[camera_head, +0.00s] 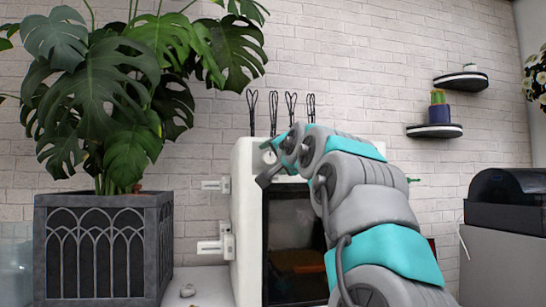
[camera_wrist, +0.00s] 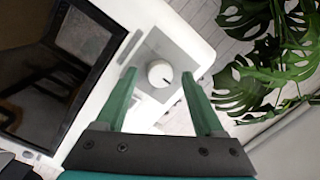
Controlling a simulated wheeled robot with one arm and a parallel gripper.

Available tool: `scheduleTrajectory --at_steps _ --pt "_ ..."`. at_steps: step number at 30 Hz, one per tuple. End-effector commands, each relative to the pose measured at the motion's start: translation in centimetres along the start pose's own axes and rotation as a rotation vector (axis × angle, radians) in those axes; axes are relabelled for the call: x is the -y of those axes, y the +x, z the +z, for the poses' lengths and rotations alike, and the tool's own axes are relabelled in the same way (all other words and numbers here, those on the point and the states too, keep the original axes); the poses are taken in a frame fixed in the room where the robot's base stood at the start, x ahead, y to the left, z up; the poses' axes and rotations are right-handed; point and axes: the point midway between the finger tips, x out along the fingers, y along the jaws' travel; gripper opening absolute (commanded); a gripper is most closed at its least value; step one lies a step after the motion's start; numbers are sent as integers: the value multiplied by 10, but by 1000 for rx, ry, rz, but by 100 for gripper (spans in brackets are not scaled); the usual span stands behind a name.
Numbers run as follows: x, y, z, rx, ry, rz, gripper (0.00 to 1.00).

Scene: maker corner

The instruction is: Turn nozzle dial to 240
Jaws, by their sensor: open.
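The nozzle dial (camera_wrist: 160,73) is a round white knob on a grey square plate on the white machine (camera_wrist: 122,65). A small dark mark shows near its lower right edge in the wrist view; no numbers are legible. My gripper (camera_wrist: 158,75) is open, with one green finger on each side of the dial in the picture. I cannot tell whether the fingertips reach down beside the knob; no contact shows. In the head view, the dial (camera_head: 269,156) shows at the upper left of the white machine's front, and my gripper (camera_head: 266,177) is just in front, partly hidden by my arm.
The machine has a dark glass door (camera_head: 292,235) below the dial. A large leafy plant in a dark planter (camera_head: 104,245) stands to the left. Two white brackets (camera_head: 215,247) stick out from the machine's left side. A dark printer-like device (camera_head: 508,200) stands at the right.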

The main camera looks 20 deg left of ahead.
Motion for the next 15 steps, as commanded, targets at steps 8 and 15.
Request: scheduleTrajectory --at_steps 8,15 --pt "0 0 0 0 0 0 57" --pt "0 0 0 1 0 0 30"
